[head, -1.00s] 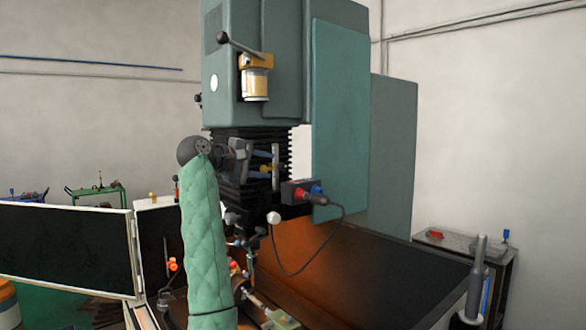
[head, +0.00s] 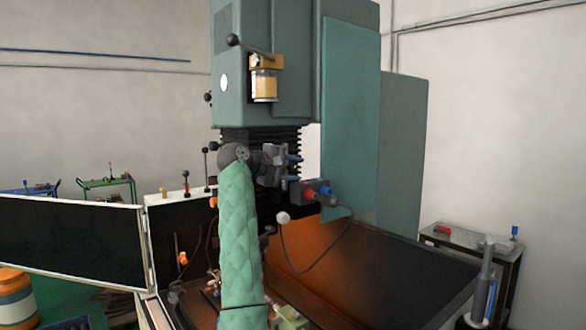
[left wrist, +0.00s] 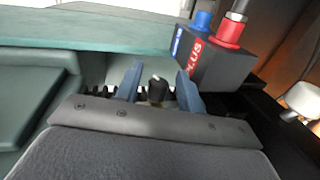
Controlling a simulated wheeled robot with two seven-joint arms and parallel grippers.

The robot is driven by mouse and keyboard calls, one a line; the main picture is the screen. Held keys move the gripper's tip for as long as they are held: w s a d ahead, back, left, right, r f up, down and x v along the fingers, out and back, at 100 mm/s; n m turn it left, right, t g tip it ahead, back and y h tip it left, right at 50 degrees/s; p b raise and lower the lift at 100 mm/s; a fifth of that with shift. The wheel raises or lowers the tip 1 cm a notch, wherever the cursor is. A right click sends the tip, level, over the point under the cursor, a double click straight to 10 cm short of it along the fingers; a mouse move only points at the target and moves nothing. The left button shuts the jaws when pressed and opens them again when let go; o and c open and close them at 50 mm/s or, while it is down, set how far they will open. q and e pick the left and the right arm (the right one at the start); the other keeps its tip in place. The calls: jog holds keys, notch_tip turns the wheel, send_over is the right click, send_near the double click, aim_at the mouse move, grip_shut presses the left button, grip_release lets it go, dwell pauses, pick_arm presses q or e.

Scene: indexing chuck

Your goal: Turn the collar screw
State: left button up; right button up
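My left gripper (head: 293,159) is in front of the machine's dark bellows, just above the button box. In the left wrist view its two blue fingers (left wrist: 160,87) are spread apart. A small black knob with a white mark (left wrist: 157,89), on a brass-coloured base, shows in the gap between them, and neither finger visibly touches it. I cannot tell for sure whether this knob is the collar screw. In the head view my wrist and green-sleeved arm hide that spot. My right gripper is in neither view.
A button box (head: 312,190) with red and blue buttons is close beside the fingers; it also shows in the left wrist view (left wrist: 211,58). A cable hangs from it near a white ball knob (head: 283,218). The green machine head (head: 265,60) stands above.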

pick_arm(q)
jog(key=shift+c, duration=0.2)
jog(key=shift+a, duration=0.1)
grip_shut()
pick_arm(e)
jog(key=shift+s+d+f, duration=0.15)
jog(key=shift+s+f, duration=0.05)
pick_arm(q)
jog(key=shift+r+y+p, duration=0.1)
jog(key=shift+y+p, duration=0.2)
jog(key=g+y+p, duration=0.1)
jog(key=y+p, duration=0.1)
jog(key=p, duration=0.1)
jog(key=shift+r+g, duration=0.2)
jog(key=shift+g, duration=0.2)
jog(key=g+y+p, duration=0.1)
jog(key=p, duration=0.1)
jog(key=g+y+p, duration=0.1)
jog(key=y, duration=0.1)
jog(key=shift+f+p, duration=0.25)
jog(key=shift+p, duration=0.1)
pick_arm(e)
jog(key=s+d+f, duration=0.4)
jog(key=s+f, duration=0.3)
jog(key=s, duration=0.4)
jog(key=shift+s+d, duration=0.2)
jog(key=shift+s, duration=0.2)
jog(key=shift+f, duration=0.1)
